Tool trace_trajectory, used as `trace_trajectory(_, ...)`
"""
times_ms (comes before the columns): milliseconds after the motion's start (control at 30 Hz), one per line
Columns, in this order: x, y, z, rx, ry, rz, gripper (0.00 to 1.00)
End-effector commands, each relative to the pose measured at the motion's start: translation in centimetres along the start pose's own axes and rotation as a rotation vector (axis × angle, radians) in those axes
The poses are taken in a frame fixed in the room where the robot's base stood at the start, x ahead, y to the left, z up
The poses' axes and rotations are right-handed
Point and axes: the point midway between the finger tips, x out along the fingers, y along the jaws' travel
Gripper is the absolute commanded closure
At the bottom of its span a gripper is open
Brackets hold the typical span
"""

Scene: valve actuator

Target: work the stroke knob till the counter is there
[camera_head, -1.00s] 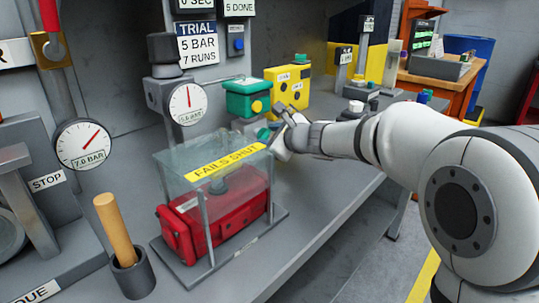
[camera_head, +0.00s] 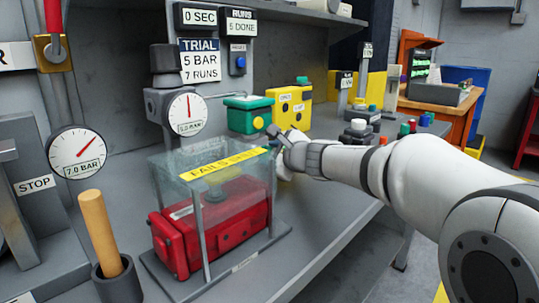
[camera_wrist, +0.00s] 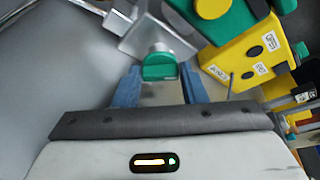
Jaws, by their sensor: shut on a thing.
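My gripper (camera_head: 277,140) reaches in from the right, beside the far right corner of the clear guard box. In the wrist view its two blue fingers (camera_wrist: 160,88) are shut on a round green knob (camera_wrist: 158,68), which I take to be the stroke knob. In the head view the knob is mostly hidden by the gripper. The counter sign (camera_head: 239,22) reads "RUNS 5 DONE". The trial sign (camera_head: 199,62) reads "5 BAR 7 RUNS". A timer sign (camera_head: 196,17) reads "0 SEC".
The clear guard box (camera_head: 219,163), with a yellow label, covers a red actuator (camera_head: 225,220) close to my gripper. A green-lidded box (camera_head: 249,115) and a yellow box (camera_head: 292,104) stand behind. A wooden handle (camera_head: 98,232) rises at front left. Two gauges (camera_head: 77,152) (camera_head: 188,113) face out.

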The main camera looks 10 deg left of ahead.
Motion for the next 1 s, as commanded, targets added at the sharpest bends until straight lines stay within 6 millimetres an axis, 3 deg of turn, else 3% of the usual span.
trace_trajectory(300, 0.0, -0.1, -0.1, 0.0, 0.002, -0.003, 0.4)
trace_trajectory(567, -0.2, -0.1, 0.0, 0.0, 0.001, -0.002, 0.4)
trace_trajectory(1000, -6.5, -0.3, 0.0, 0.001, 0.003, -0.004, 0.4)
